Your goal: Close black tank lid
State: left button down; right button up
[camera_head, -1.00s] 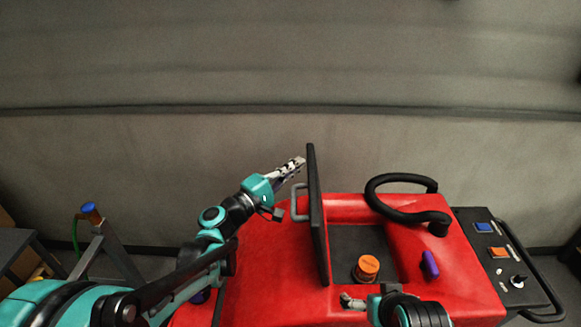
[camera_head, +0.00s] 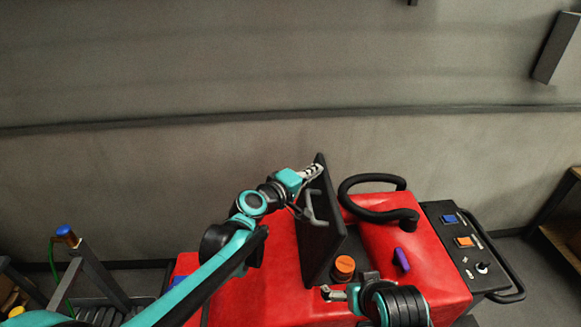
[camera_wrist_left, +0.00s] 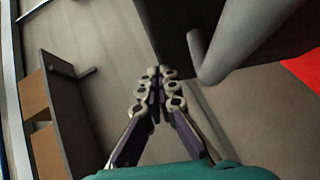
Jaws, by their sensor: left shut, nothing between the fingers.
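The black tank lid (camera_head: 318,240) stands raised on the red scrubber machine (camera_head: 265,285), leaning to the right over the tank opening, which it mostly hides. A grey handle (camera_head: 309,208) is on its left face. My left gripper (camera_head: 314,171) is shut and empty at the upper left face of the lid; I cannot tell if it touches. In the left wrist view the shut fingers (camera_wrist_left: 160,75) are beside the dark lid (camera_wrist_left: 180,25) and its handle (camera_wrist_left: 230,40). My right gripper (camera_head: 328,293) is low in front of the lid; its fingers are too small to judge.
An orange cap (camera_head: 344,267) sits right of the lid's lower edge. A black hose (camera_head: 375,200) and a purple piece (camera_head: 401,260) are further right, then a control panel (camera_head: 462,245). A grey wall (camera_head: 150,190) stands behind.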

pick_arm(q)
jog(key=d+f+m+y+b, duration=0.2)
jog(key=d+f+y, duration=0.1)
jog(key=d+f, duration=0.4)
jog(key=d+f+m+g+y+b, duration=0.1)
jog(key=d+f+m+y+b, duration=0.1)
jog(key=d+f, duration=0.4)
jog(key=d+f+m+g+y+b, duration=0.1)
jog(key=d+f+m+y+b, duration=0.1)
jog(key=d+f+y, duration=0.2)
jog(key=shift+d+f+y, duration=0.2)
jog(key=shift+d+f, duration=0.7)
jog(key=shift+d, duration=0.25)
jog(key=shift+d+f+y, duration=0.2)
jog(key=shift+d+f, duration=0.7)
jog(key=shift+d, duration=0.2)
pick_arm(e)
notch_tip(320, 180, down, 6)
jog(key=shift+f, duration=0.1)
pick_arm(q)
jog(key=shift+f+b, duration=0.45)
jog(key=shift+f, duration=0.15)
pick_arm(e)
jog(key=shift+f, duration=0.15)
pick_arm(q)
jog(key=shift+s+f, duration=0.1)
pick_arm(e)
jog(key=shift+a, duration=0.1)
